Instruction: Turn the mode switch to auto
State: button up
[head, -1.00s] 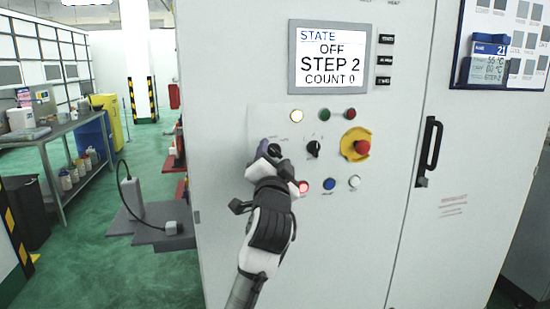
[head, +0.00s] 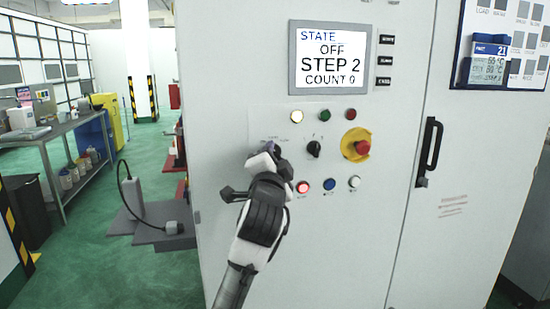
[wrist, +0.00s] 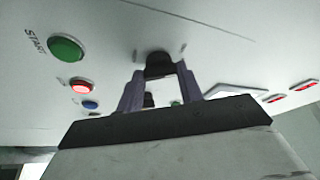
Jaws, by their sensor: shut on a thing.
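The mode switch is a small black rotary knob on the pale cabinet front, and it shows in the wrist view (wrist: 157,62). In the head view my gripper (head: 268,152) covers most of it. In the wrist view the two purple-grey fingers stand either side of the knob, shut on it. The knob's pointer and labels are too small or hidden to read its position. The screen (head: 331,57) above reads STATE OFF, STEP 2, COUNT 0.
A second black knob (head: 313,149) sits close to the right, then a red emergency stop (head: 362,147) on yellow. Lamps line the panel above.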

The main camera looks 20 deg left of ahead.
jog(key=m+g, duration=0.1)
jog(key=m, duration=0.3)
jog(key=shift+a+r+h, duration=0.1)
jog(key=shift+r+h, duration=0.05)
jog(key=shift+h, duration=0.25)
jog(key=m+g+p, duration=0.1)
jog(key=m, duration=0.2)
jog(key=shift+r+g, duration=0.15)
jog(key=shift+g, duration=0.15)
jog(key=m+g+p, duration=0.1)
jog(key=m, duration=0.2)
jog(key=shift+r, duration=0.15)
jog(key=shift+r+m+g+y+p, duration=0.1)
jog(key=shift+m+g+y+p, duration=0.3)
jog(key=shift+m+g, duration=0.9)
jog(key=shift+m+t, duration=0.3)
jog(key=shift+m, duration=0.2)
jog(key=o, duration=1)
jog(key=shift+d, duration=0.2)
